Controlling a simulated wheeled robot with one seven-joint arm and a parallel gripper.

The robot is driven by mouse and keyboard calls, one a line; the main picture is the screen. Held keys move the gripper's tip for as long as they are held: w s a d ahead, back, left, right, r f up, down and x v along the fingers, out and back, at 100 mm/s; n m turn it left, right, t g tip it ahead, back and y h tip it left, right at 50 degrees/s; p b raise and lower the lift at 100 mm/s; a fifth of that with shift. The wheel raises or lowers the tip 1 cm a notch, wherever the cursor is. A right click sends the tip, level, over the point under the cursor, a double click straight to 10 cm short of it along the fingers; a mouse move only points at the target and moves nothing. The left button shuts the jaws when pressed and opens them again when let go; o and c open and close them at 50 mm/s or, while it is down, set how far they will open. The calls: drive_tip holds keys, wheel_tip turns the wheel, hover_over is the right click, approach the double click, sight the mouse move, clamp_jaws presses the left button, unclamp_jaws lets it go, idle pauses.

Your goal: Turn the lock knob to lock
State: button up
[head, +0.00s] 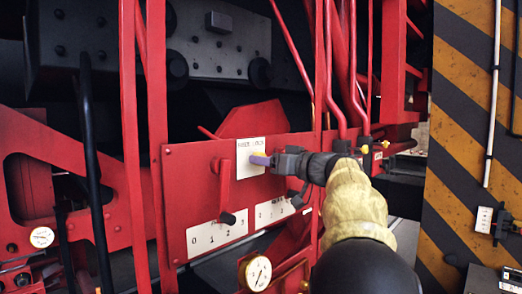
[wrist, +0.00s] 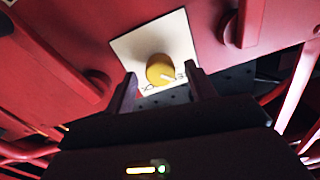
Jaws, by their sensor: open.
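The lock knob (wrist: 160,69) is round and yellow, with a pale pointer line toward its lower right in the wrist view. It sits on a cream label plate (wrist: 126,47) on a red panel. Whether the fingers touch the knob I cannot tell.
A red lever with a black grip (head: 228,217) hangs left of the plate, above a numbered strip (head: 216,236). A second numbered strip (head: 274,212) lies to the right, with another dark grip near it. Gauges (head: 257,273) sit below. Red pipes (head: 330,70) rise behind my arm.

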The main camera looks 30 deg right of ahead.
drive_tip(key=shift+p+x, duration=0.45)
drive_tip(key=shift+x, duration=0.85)
drive_tip(key=shift+s, duration=0.1)
drive_tip(key=c, duration=1)
drive_tip(key=shift+o, duration=0.2)
